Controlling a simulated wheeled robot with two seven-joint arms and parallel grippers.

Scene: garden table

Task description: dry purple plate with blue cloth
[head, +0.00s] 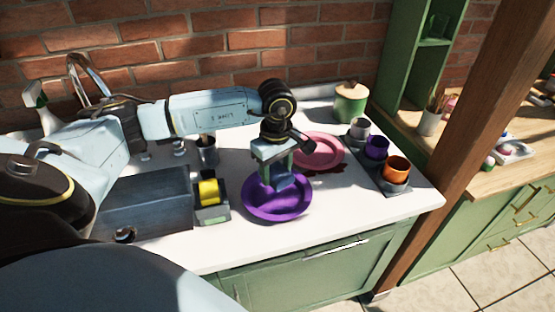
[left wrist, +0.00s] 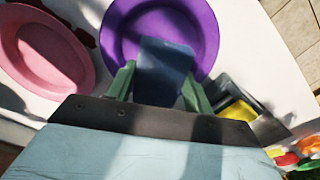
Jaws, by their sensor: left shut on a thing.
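The purple plate (head: 262,208) lies on the white counter, right of the sink, and also fills the top middle of the left wrist view (left wrist: 205,28). My left gripper (head: 276,176) is over the plate, pointing down. It is shut on the blue cloth (head: 284,181), which shows between its green fingers in the left wrist view (left wrist: 162,72). The cloth hangs over the plate's inside; I cannot tell whether it touches the surface. My right gripper is in neither view.
A pink plate (head: 321,150) lies just behind the purple one. A tray with grey, purple and orange cups (head: 397,168) stands at the right. A yellow sponge (head: 209,191) sits in a holder beside the sink (head: 140,205). The counter's front right is clear.

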